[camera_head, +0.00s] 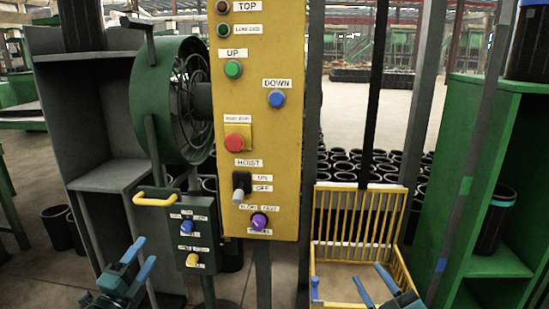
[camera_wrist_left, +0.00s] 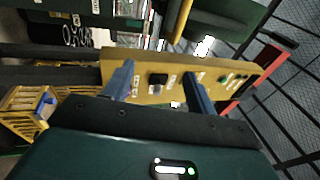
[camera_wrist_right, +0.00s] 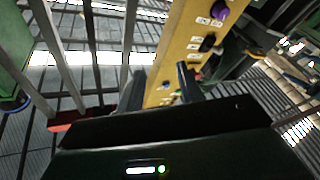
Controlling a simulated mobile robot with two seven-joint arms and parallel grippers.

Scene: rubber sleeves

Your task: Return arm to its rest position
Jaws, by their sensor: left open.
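My left gripper (camera_head: 141,253) is at the lower left of the head view, in front of and below a small green control box (camera_head: 198,255). It is open, with nothing between its fingers. In the left wrist view its two blue fingers (camera_wrist_left: 160,75) stand apart. My right gripper (camera_head: 367,278) is at the lower right, in front of a yellow wire basket (camera_head: 322,222). Its fingers are apart and empty; in the right wrist view they also stand apart (camera_wrist_right: 160,80). Both grippers are clear of the yellow control panel (camera_head: 285,140).
The panel carries several buttons, a red button (camera_head: 237,142), a hoist switch (camera_head: 240,186) and a purple knob (camera_head: 259,221). A green fan (camera_head: 160,100) stands left of it. A grey shelf (camera_head: 55,110) is at left, a green shelf (camera_head: 472,170) at right. Black sleeves (camera_head: 340,165) stand behind.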

